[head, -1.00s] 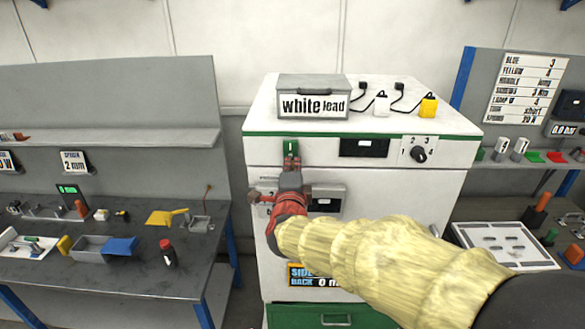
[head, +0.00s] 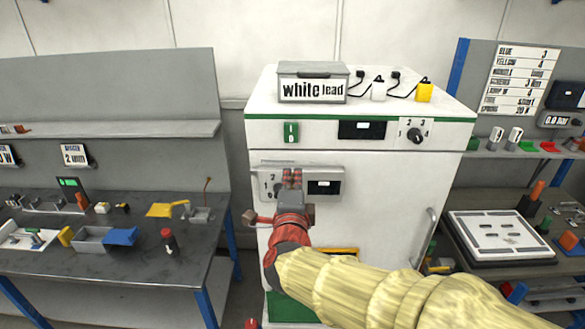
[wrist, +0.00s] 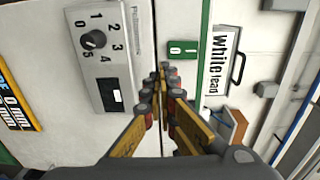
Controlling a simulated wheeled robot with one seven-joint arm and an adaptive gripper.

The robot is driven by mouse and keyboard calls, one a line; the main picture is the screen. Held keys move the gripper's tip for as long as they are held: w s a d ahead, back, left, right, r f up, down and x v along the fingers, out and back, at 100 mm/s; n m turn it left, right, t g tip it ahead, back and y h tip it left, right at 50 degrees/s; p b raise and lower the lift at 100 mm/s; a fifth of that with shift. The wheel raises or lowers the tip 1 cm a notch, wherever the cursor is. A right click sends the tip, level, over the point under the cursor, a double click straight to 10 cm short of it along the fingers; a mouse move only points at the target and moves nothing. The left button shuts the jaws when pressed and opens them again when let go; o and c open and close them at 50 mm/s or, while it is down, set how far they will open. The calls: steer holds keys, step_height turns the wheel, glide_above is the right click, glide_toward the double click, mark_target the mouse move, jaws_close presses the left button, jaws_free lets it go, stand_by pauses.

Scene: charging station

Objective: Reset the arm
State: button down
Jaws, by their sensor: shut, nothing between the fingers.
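My gripper (head: 292,180) is shut and empty, with its fingers pointing at the front of the white charging cabinet (head: 385,190). In the head view it is in front of the grey panel (head: 330,171) with a dial and a small display, and hides part of that panel. The wrist view shows the closed fingers (wrist: 160,85) beside this panel (wrist: 106,60), with its numbered dial (wrist: 93,40). The green switch (head: 291,132) is above the fingers in the head view. I cannot tell whether the fingertips touch the cabinet.
A box labelled "white lead" (head: 313,87) and white and yellow plugs (head: 425,92) sit on the cabinet. A cluttered workbench (head: 130,272) stands at left. At right are shelves with a white slotted tray (head: 497,240). A door handle (head: 430,235) sticks out from the cabinet.

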steer(key=shift+s+f, duration=0.1)
steer(key=shift+s, duration=0.5)
steer(key=s+a+f+n+g+y+b, duration=0.1)
steer(key=s+a+f+n+g+y, duration=0.25)
steer(key=s+f+n, duration=0.3)
steer(key=s+a+f+n+g+y, duration=0.3)
steer(key=s+a+f+n+g, duration=0.2)
steer(key=f+n, duration=0.3)
steer(key=s+d+f+n+g+h+b, duration=0.1)
steer(key=s+d+f+n+h+b, duration=0.1)
steer(key=s+d, duration=0.7)
steer(key=s+d+f+n+g+h+b, duration=0.2)
steer(key=s+d+f+h+b, duration=0.2)
steer(key=d, duration=1.3)
steer(key=s+f+b, duration=0.1)
steer(key=s+b, duration=0.2)
steer(key=s, duration=0.2)
steer(key=shift+s+d+f, duration=0.15)
steer(key=shift+s+d, duration=0.1)
steer(key=shift+s, duration=0.1)
